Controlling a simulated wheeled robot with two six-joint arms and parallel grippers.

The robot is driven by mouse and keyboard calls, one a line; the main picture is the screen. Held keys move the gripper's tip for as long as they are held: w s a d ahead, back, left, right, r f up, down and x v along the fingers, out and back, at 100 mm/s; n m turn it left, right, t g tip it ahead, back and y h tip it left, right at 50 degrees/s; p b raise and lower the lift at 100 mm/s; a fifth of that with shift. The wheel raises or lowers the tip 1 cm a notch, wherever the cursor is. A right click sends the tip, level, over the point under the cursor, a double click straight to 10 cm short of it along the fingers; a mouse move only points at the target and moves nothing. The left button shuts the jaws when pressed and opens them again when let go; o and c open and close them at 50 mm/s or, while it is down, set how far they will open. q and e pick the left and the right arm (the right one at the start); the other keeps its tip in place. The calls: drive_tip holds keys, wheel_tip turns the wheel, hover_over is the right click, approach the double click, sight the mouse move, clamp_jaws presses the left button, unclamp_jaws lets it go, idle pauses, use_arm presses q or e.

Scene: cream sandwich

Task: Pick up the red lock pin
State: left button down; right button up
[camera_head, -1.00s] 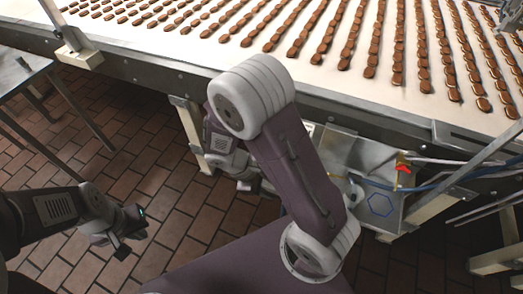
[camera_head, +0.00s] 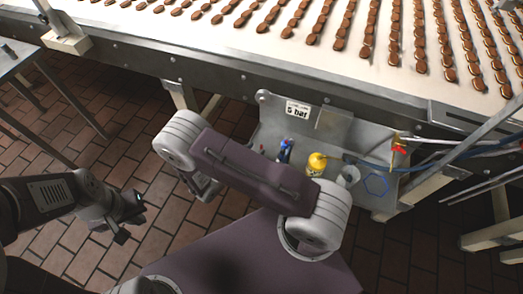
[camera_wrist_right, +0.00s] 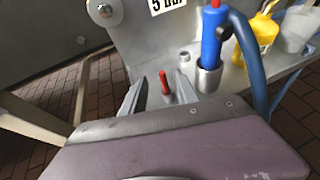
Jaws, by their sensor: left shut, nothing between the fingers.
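The red lock pin (camera_wrist_right: 165,84) stands upright on the metal shelf in the right wrist view. It is a small red spot in the head view (camera_head: 262,149). My right gripper (camera_wrist_right: 161,88) is open, with its two grey fingers apart to the left and right of the pin in the wrist view. I cannot tell how far the fingertips are from the pin. In the head view the right arm hides this gripper. My left gripper (camera_head: 132,219) is shut and empty over the tiled floor at the left.
A blue tool with a red top (camera_wrist_right: 211,38) stands in a metal cup right of the pin, with a blue hose beside it. A yellow bottle (camera_head: 317,163) stands farther right. The shelf's back plate (camera_head: 334,121) rises behind them. The conveyor (camera_head: 250,52) carries rows of biscuits above.

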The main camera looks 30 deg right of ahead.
sight(261, 146)
drive_tip(key=x, duration=0.5)
drive_tip(key=shift+s, duration=0.15)
drive_tip(key=shift+r, duration=0.1)
clamp_jaws()
drive_tip(key=shift+r, duration=0.1)
wheel_tip(261, 146, up, 10)
drive_tip(key=shift+f+p, duration=0.1)
drive_tip(key=shift+p, duration=0.75)
